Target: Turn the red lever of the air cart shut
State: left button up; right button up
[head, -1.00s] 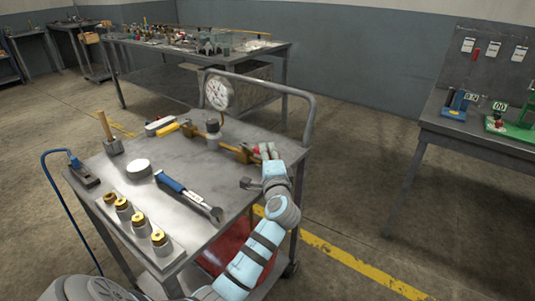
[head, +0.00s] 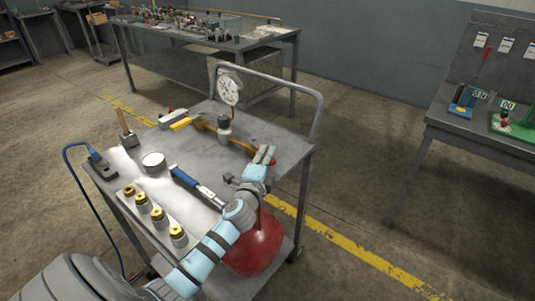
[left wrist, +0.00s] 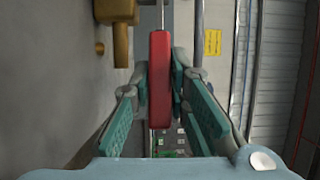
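The red lever (left wrist: 160,80) stands between the two teal-padded fingers of my left gripper (left wrist: 160,85) in the left wrist view, with the pads against its sides. In the head view my left gripper (head: 264,156) is at the right edge of the air cart (head: 274,136), and a bit of red lever (head: 273,161) shows beside the fingers. The brass pipe (head: 238,142) runs across the cart top to this place; a brass part (left wrist: 116,32) shows at the upper left in the wrist view. My right gripper is not in view.
On the cart are a gauge (head: 229,90), a blue-handled wrench (head: 186,178), a round tin (head: 154,161), several brass fittings (head: 143,203) and a mallet (head: 127,133). A red tank (head: 253,248) sits below. Benches stand behind and right (head: 480,141); the floor between is clear.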

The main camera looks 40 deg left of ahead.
pick_arm(q)
jog(key=o, duration=0.3)
jog(key=shift+o, duration=0.2)
jog(key=v, duration=1.2)
jog(key=shift+c, duration=0.6)
